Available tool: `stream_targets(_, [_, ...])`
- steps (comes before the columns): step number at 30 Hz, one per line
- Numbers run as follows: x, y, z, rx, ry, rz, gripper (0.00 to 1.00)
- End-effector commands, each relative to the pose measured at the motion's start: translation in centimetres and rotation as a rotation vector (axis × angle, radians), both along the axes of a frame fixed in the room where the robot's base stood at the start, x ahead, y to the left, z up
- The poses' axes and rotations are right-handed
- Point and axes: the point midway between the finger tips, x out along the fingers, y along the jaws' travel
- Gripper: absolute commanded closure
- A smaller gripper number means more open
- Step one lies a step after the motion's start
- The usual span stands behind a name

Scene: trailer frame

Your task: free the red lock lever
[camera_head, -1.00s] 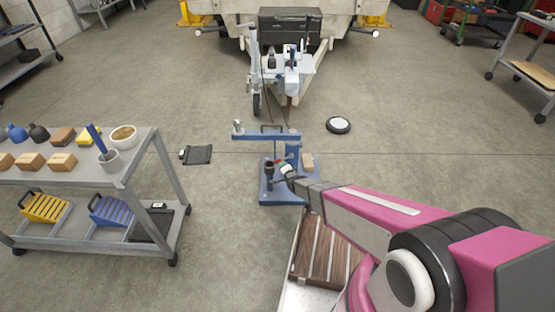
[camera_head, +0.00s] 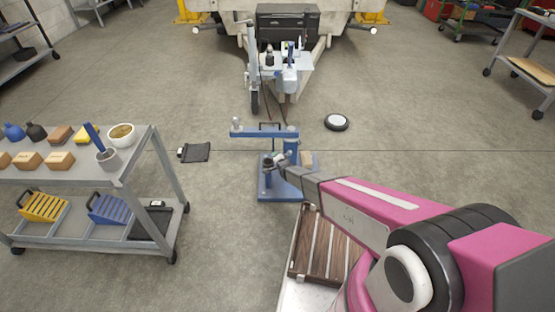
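A blue stand (camera_head: 272,190) with a base plate, a post and a horizontal top arm (camera_head: 256,132) stands on the floor near the middle. My gripper (camera_head: 273,161) is at the left side of the post, low over the base plate and below the top arm. It is small and dark here, and I cannot tell whether its fingers are open or shut. I cannot make out a red lever now; my gripper and wrist cover part of the stand. A dark round piece (camera_head: 268,165) sits at the gripper's tip.
A grey cart (camera_head: 75,174) with blocks, bottles and cups stands at left. A trailer hitch (camera_head: 285,75) is behind the stand. A slatted wooden board (camera_head: 322,250) is in front.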

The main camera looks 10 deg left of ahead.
Motion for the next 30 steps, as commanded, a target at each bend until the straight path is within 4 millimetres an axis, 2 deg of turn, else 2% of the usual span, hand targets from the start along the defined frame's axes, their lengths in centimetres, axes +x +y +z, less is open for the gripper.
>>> stream_targets(1, [0.0, 0.0, 0.0, 0.0, 0.0, 0.0, 0.53])
stream_targets(5, [0.0, 0.0, 0.0, 0.0, 0.0, 0.0, 0.95])
stream_targets(6, [0.0, 0.0, 0.0, 0.0, 0.0, 0.0, 1.0])
stream_targets(14, [0.0, 0.0, 0.2, 0.034, 0.008, -0.002, 1.0])
stream_targets(30, [-0.2, 0.7, 2.6, 0.349, 0.084, -0.001, 1.0])
